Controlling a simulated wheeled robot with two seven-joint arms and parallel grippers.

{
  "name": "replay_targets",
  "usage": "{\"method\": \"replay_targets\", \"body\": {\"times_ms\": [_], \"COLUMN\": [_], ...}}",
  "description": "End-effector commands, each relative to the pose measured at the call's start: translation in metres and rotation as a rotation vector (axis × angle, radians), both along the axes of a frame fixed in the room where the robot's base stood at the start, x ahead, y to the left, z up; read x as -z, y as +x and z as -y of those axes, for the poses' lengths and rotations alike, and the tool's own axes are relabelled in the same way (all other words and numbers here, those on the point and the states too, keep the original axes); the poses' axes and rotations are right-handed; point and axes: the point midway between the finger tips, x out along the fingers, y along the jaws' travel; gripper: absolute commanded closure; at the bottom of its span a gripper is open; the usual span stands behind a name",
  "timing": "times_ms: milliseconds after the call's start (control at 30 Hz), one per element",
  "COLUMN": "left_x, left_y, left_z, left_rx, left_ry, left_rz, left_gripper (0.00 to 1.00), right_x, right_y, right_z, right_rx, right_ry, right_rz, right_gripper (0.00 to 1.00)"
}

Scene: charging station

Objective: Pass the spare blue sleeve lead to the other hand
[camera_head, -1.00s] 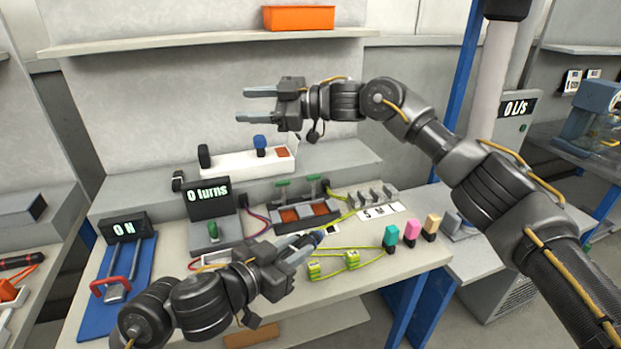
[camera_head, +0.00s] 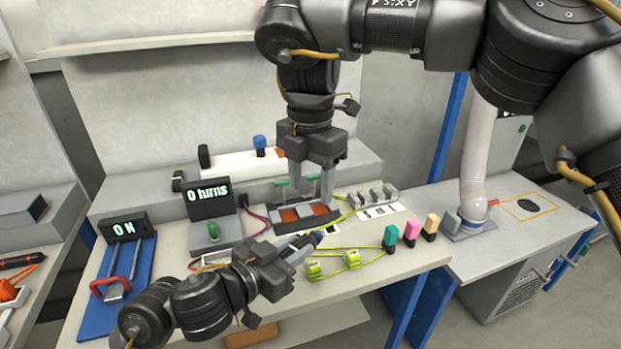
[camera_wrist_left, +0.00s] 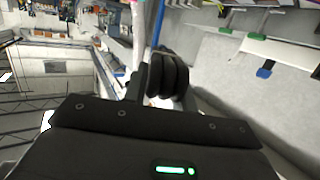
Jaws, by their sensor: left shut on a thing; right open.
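The spare blue sleeve lead shows as a dark blue sleeve (camera_head: 317,237) at the tips of my left gripper (camera_head: 304,245). The left gripper is shut on it above the bench, pointing up and right. A yellow-green cable runs right from near the sleeve; I cannot tell exactly where it joins. My right gripper (camera_head: 312,184) is open and empty, fingers pointing down, above and behind the sleeve and apart from it. In the left wrist view a dark ribbed part (camera_wrist_left: 168,75) stands beyond the gripper body; I cannot tell what it is.
Below the right fingers is a dark fixture with orange-brown pads (camera_head: 300,213). Two yellow-green tagged blocks (camera_head: 352,260) lie right of the left gripper. Green, pink and cream pieces (camera_head: 411,231) stand farther right. A "0 turns" display (camera_head: 208,199) stands at left.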

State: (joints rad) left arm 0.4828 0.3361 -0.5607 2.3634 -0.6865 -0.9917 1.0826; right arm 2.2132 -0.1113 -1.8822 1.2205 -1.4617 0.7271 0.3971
Motion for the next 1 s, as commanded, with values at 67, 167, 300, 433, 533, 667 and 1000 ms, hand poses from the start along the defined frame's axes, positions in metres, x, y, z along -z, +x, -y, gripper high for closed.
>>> {"method": "replay_targets", "body": {"times_ms": [67, 167, 300, 433, 533, 667, 1000], "left_x": [0.0, 0.0, 0.0, 0.0, 0.0, 0.0, 0.0], "left_y": [0.0, 0.0, 0.0, 0.0, 0.0, 0.0, 0.0], "left_z": [0.0, 0.0, 0.0, 0.0, 0.0, 0.0, 0.0], "left_rx": [0.0, 0.0, 0.0, 0.0, 0.0, 0.0, 0.0], "left_ry": [0.0, 0.0, 0.0, 0.0, 0.0, 0.0, 0.0], "left_rz": [0.0, 0.0, 0.0, 0.0, 0.0, 0.0, 0.0], "left_gripper": [0.96, 0.96, 0.96, 0.96, 0.96, 0.96, 0.96], "right_x": [0.008, 0.024, 0.051, 0.075, 0.091, 0.105, 0.117], "right_y": [0.0, 0.0, 0.0, 0.0, 0.0, 0.0, 0.0], "right_z": [0.0, 0.0, 0.0, 0.0, 0.0, 0.0, 0.0], "right_rx": [0.0, -0.001, -0.002, -0.001, -0.001, 0.0, 0.0], "right_ry": [0.0, 0.002, 0.001, 0.002, 0.003, 0.003, 0.003], "right_rz": [-0.004, -0.006, -0.004, -0.004, -0.002, 0.0, 0.0], "right_gripper": [0.47, 0.47, 0.47, 0.47, 0.47, 0.47, 0.47]}}
